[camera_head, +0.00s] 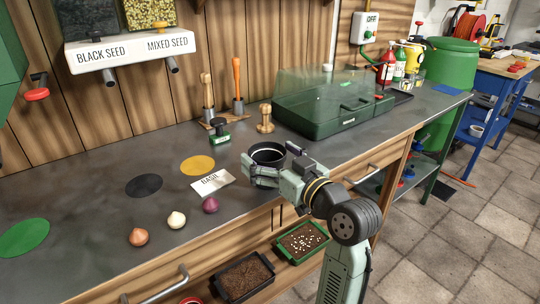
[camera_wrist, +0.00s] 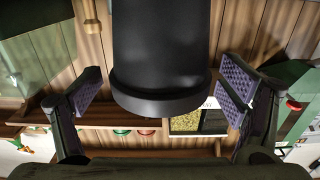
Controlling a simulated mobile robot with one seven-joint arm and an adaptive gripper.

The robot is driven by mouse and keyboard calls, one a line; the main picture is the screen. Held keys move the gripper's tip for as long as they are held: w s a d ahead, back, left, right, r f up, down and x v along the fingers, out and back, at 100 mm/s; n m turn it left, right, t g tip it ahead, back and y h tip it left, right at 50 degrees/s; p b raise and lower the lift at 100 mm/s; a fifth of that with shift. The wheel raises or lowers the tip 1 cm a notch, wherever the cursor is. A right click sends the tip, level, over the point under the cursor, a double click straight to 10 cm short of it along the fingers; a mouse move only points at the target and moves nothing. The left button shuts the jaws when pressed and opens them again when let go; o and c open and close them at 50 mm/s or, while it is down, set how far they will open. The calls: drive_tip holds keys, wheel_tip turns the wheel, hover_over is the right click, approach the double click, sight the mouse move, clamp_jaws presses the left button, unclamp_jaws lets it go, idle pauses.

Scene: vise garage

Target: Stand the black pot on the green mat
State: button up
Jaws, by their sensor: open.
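The black pot (camera_head: 267,151) stands on the grey worktop near its front edge, to the right of the small cards and bulbs. My gripper (camera_head: 270,163) reaches in from the right with its fingers spread around the pot. In the wrist view the pot (camera_wrist: 160,50) hangs large between the two open, textured finger pads (camera_wrist: 161,88), with a gap visible on both sides. The green mat (camera_head: 23,237) is a flat round disc at the far left of the worktop, with nothing on it.
A black mat (camera_head: 144,185) and a yellow mat (camera_head: 197,165) lie between. A card marked BASIL (camera_head: 213,183) and three bulbs (camera_head: 177,220) lie near the front edge. A green clear-lidded box (camera_head: 335,103) stands behind the pot. Seed dispensers (camera_head: 130,48) hang above.

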drive_tip(key=shift+r, duration=0.1)
drive_tip(key=shift+r+p, duration=0.3)
drive_tip(key=shift+p, duration=0.05)
drive_tip(key=b+v, duration=0.2)
drive_tip(key=v, duration=1)
drive_tip(key=shift+b, duration=0.4)
drive_tip(key=shift+a+f, duration=0.1)
drive_tip(key=shift+f, duration=0.05)
